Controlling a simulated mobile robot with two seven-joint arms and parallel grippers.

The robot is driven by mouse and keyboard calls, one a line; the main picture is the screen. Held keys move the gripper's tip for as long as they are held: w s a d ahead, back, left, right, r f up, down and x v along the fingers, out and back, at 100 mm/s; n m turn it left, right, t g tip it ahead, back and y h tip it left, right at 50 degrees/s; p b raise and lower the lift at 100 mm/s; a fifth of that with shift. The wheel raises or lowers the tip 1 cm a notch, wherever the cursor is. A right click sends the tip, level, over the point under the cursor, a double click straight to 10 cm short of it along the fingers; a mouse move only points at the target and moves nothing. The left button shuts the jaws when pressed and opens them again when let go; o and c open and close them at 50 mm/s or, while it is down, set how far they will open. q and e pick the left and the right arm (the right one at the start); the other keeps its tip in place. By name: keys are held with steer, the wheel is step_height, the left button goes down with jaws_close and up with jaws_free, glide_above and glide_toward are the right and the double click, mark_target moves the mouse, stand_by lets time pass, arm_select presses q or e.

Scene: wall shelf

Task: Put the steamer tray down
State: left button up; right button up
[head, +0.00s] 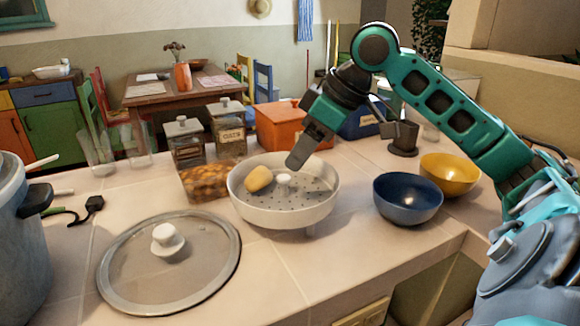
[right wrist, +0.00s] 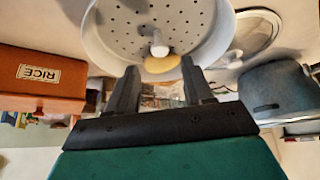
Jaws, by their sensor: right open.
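The steamer tray (head: 329,200) is a round white bowl with a perforated floor and a small white centre knob (head: 284,179). It appears to rest level on the counter. A yellowish potato-like piece (head: 258,179) lies in it, left of the knob. My right gripper (head: 297,162) is above the tray's back right side, pointing down toward it. In the right wrist view its two fingers (right wrist: 160,85) are spread with nothing between them. The tray (right wrist: 100,40), knob and yellow piece show past the fingertips, apart from them. My left gripper is out of view.
A glass lid (head: 130,275) lies front left, beside a large blue-grey pot (head: 20,250). A nut-filled container (head: 207,183) stands close left of the tray. Blue (head: 407,205) and yellow (head: 455,172) bowls stand right. Jars and an orange box (head: 275,128) stand behind.

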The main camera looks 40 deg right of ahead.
steer(key=v, duration=0.4)
steer(key=shift+s+d+r, duration=0.1)
steer(key=shift+s+r, duration=0.05)
steer(key=shift+r, duration=0.2)
